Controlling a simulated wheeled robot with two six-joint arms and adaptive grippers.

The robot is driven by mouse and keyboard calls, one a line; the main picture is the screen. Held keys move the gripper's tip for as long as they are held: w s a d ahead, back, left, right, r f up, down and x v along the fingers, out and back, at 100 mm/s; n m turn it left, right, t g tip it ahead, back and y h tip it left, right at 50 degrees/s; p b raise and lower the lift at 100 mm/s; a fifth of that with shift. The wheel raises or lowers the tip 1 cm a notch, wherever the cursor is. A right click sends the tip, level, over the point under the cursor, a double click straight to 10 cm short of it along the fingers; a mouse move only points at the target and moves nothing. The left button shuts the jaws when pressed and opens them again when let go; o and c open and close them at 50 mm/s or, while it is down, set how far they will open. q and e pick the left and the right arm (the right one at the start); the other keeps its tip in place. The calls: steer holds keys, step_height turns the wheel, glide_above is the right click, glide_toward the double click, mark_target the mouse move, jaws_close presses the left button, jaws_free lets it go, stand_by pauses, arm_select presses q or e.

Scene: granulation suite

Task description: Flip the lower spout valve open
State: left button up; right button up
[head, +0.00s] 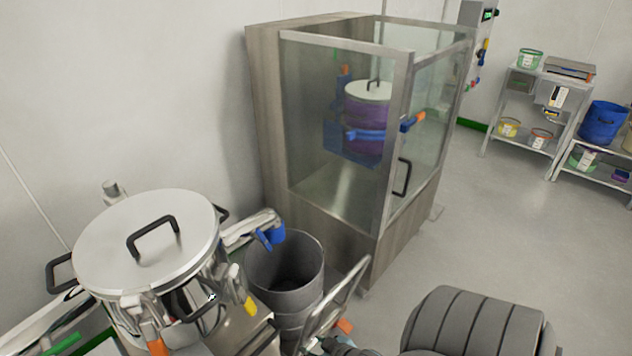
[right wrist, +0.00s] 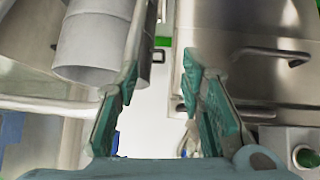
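A steel vessel with a round lid (head: 150,245) stands at the left of the head view. A steel pipe-like fitting with a blue handle (head: 270,236) reaches from its right side over a grey bin (head: 285,270). Yellow (head: 249,305), orange (head: 157,346) and green (head: 60,344) handles show lower around the vessel. I cannot tell which of these is the lower spout valve, or its state. My right gripper (right wrist: 160,62) is open, with teal pads apart and nothing held between them. My left gripper is not in view.
A glass-fronted cabinet (head: 345,215) stands behind the bin, holding a purple container. A bent metal rail (head: 335,305) stands right of the bin.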

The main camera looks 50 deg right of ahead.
steer(key=w+d+r+t, duration=0.1)
steer(key=w+r, duration=0.1)
steer(key=r, duration=0.1)
steer(key=w+d+r+n+t+b, duration=0.1)
steer(key=w+r+t, duration=0.1)
steer(key=w+r, duration=0.1)
steer(key=w+d+r+n+t+b, duration=0.1)
steer(key=w+r, duration=0.1)
steer(key=r, duration=0.1)
steer(key=shift+w+d+r+t, duration=0.3)
steer(key=shift+d+t, duration=0.1)
steer(key=shift+c, duration=0.3)
steer(key=n+t, duration=0.1)
steer(key=t, duration=0.3)
glide_toward(265, 240)
steer(key=shift+y, duration=0.4)
steer(key=w+b, duration=0.4)
steer(key=b, duration=0.1)
steer(key=shift+w+d+f, duration=0.1)
steer(key=shift+d+f, duration=0.05)
steer(key=shift+f, duration=0.05)
steer(key=w, duration=0.1)
steer(key=w+b, duration=0.1)
steer(key=w, duration=0.3)
steer(key=shift+w+d+r, duration=0.15)
steer(key=shift+d+r, duration=0.05)
steer(key=shift+r, duration=0.15)
steer(key=shift+w+a, duration=0.1)
steer(key=shift+w, duration=0.55)
jaws_close()
